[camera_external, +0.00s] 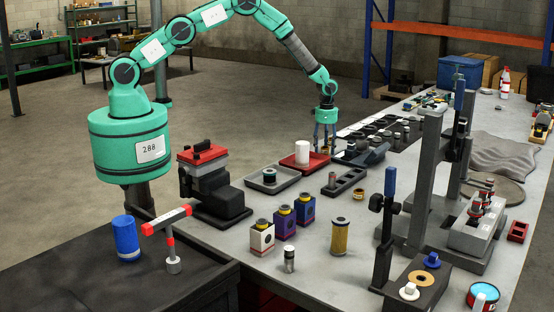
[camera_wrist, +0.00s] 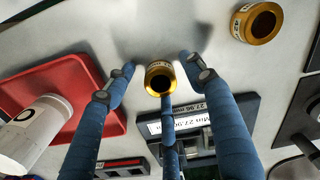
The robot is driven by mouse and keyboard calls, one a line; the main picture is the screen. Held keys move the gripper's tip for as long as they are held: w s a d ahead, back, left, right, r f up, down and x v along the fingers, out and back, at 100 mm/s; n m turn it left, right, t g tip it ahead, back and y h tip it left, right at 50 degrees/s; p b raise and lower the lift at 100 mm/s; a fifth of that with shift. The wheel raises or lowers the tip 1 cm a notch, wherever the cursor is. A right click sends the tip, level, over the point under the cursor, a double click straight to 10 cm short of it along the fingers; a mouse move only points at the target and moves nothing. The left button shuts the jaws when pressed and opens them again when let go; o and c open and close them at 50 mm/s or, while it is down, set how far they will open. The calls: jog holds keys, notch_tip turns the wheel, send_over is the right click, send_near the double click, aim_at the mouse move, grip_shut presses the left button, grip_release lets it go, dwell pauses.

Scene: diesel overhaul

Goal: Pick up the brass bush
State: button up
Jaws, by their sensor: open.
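A small brass bush (camera_wrist: 160,80) with a pale printed label stands on the bench between the spread fingers of my gripper (camera_wrist: 159,72) in the wrist view. My gripper's three blue fingers are open around it, and I see no clear grip on it. In the external view my gripper (camera_external: 325,144) points down at the bench beside the red tray, and the bush there is hidden or too small to tell. A second, larger-looking brass bush (camera_wrist: 257,22) lies at the upper right of the wrist view. A brass ring (camera_external: 358,194) also shows in the external view.
A red tray (camera_wrist: 98,75) with a white cylinder (camera_wrist: 35,135) is left of my gripper. A dark gauge block (camera_wrist: 240,112) with a "27.96 mm" label sits close behind the bush. A slotted dark rack (camera_external: 345,184) is nearby. Bare bench surrounds the bush's front side.

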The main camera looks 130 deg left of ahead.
aim_at(326, 147)
grip_shut()
jog(key=shift+r, duration=0.1)
dwell(0.4)
jog(key=shift+r, duration=0.65)
notch_tip(326, 147, up, 2)
jog(key=shift+b, duration=0.3)
jog(key=s+d, duration=0.3)
jog(key=d, duration=0.1)
jog(key=s+d+r+b, duration=0.1)
jog(key=s+d, duration=0.6)
jog(key=d, duration=0.1)
jog(key=shift+s+r, duration=0.25)
jog(key=shift+r, duration=0.05)
